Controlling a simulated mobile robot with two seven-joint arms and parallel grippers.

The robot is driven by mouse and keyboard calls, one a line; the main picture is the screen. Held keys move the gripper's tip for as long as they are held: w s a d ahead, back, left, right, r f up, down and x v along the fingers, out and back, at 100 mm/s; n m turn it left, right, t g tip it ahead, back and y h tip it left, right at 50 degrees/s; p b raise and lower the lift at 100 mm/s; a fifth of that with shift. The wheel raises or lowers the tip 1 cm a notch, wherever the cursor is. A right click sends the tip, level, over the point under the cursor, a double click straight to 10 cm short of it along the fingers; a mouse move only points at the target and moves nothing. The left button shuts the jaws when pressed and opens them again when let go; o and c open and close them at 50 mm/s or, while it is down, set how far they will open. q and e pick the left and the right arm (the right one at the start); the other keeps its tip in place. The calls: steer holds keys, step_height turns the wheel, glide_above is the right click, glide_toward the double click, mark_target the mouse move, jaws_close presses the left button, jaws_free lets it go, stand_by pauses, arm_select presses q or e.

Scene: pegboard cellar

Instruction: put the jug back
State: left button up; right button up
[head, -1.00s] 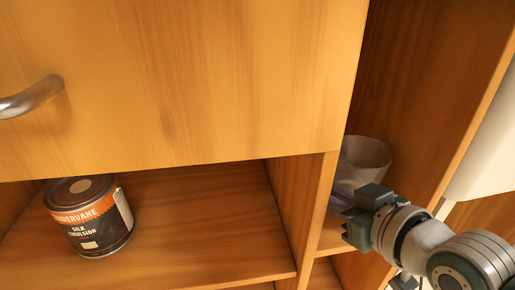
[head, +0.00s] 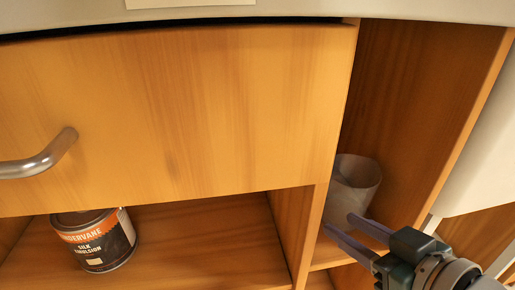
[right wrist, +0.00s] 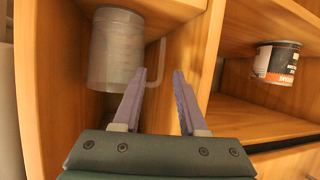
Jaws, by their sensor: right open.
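The jug (head: 354,182) is a translucent grey vessel standing upright in the narrow right-hand compartment of the wooden cabinet. In the right wrist view the jug (right wrist: 115,50) shows its thin handle (right wrist: 160,62) on its right side. My right gripper (head: 338,223) is open and empty in front of the jug, fingers pointing into the compartment. In the right wrist view the handle appears just beyond the gap between the open fingertips (right wrist: 160,72); the fingers seem clear of it. My left gripper is not in view.
A paint tin (head: 95,243) stands in the wider left compartment; it also shows in the right wrist view (right wrist: 277,62). A drawer front with a metal handle (head: 45,157) is above it. An upright divider (head: 297,225) separates the compartments, close beside my gripper.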

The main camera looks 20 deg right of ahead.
steer(key=s+a+r+g, duration=0.2)
steer(key=s+a+g, duration=0.1)
steer(key=s+g, duration=0.2)
steer(key=s+a+r+n+g, duration=0.1)
steer(key=s+a+r+g, duration=0.1)
steer(key=s, duration=0.7)
steer(key=a+g, duration=0.1)
steer(key=g, duration=0.1)
steer(key=shift+a+r+g+p, duration=0.2)
steer(key=shift+r+g+p, duration=0.1)
steer(key=shift+g+p, duration=0.1)
